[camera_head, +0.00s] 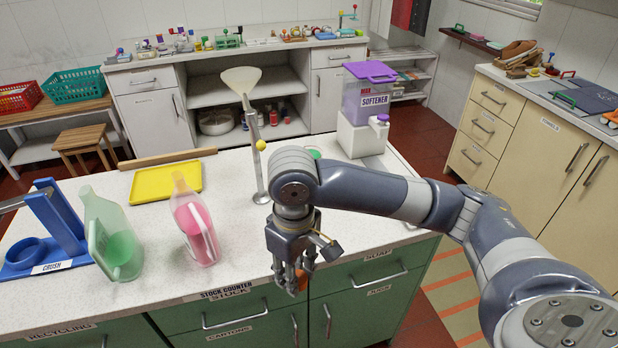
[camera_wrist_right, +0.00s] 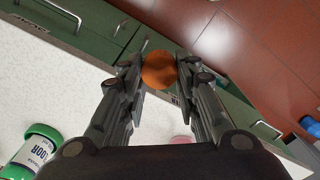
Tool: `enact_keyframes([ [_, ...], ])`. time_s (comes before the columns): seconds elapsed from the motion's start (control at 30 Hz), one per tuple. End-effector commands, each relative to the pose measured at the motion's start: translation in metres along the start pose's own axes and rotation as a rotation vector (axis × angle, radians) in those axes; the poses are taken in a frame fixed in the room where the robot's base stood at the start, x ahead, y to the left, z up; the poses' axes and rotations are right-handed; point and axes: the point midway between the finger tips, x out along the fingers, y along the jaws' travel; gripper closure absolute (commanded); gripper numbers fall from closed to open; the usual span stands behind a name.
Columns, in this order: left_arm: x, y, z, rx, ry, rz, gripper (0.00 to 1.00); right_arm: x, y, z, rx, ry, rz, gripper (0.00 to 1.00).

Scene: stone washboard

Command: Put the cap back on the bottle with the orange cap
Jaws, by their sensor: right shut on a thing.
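My right gripper (camera_head: 293,272) is shut on a small orange cap (camera_head: 302,279), at the front edge of the stone counter, above the green drawers. In the right wrist view the round orange cap (camera_wrist_right: 159,70) sits between the fingertips. A clear bottle with pink liquid (camera_head: 196,232) stands on the counter left of the gripper, with no cap visible on its neck. A clear jug with green liquid (camera_head: 119,244) stands farther left. Which bottle the orange cap belongs to cannot be told. My left gripper is not in view.
A blue crusher (camera_head: 57,222) stands at the left. A yellow tray (camera_head: 165,182) and a funnel on a stand (camera_head: 240,80) are behind the bottles. A softener container (camera_head: 366,100) stands at the back right. A green-capped bottle (camera_wrist_right: 32,151) shows in the wrist view.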

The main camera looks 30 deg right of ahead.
Motion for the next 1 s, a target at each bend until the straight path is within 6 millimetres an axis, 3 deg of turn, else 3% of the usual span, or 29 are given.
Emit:
enact_keyframes([
  [0.3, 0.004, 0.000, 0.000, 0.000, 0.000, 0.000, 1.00, -0.020, -0.005, 0.028, 0.328, -0.007, 0.009, 0.79],
  [0.7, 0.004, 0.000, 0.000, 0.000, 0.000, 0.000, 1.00, -0.022, -0.006, 0.032, 0.377, -0.010, 0.010, 0.79],
  [0.87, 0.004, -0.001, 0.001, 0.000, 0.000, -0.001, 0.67, -0.022, -0.006, 0.032, 0.377, -0.010, 0.010, 0.79],
  [1.0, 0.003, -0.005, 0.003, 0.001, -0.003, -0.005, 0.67, -0.022, -0.006, 0.032, 0.377, -0.010, 0.010, 0.79],
])
